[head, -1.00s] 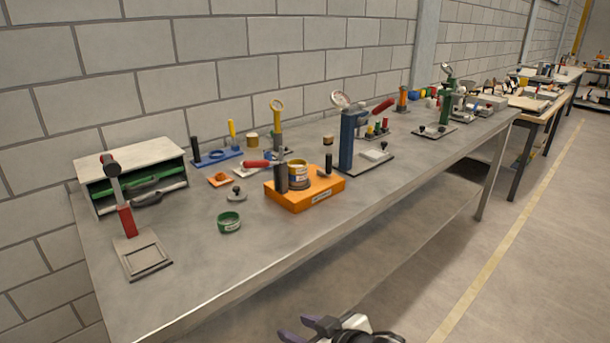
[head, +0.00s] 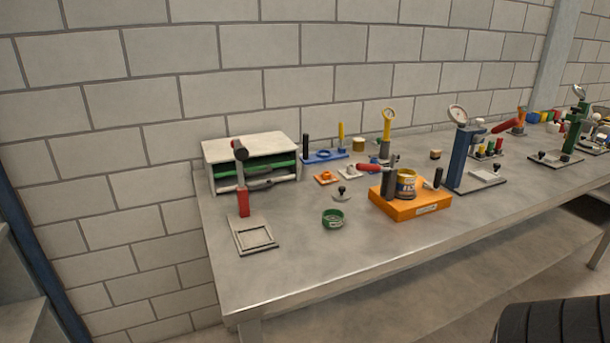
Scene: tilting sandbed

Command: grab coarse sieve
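No thing in the head view is clearly marked as the coarse sieve. A beige rack (head: 250,147) stands at the left end of the bench against the wall. One flat item with a green front (head: 254,169) lies in its upper slot, and a grey one (head: 260,184) lies below it. I cannot tell whether either is a sieve. A small round green ring-shaped dish (head: 333,219) with a pale label sits on the bench top. Neither of my grippers is in view.
The grey bench (head: 300,260) has bare space along its front edge. A red-handled stand with a square frame base (head: 254,237) is in front of the rack. An orange block (head: 409,206) holds a can (head: 406,184). A blue gauge press (head: 462,155) stands to its right.

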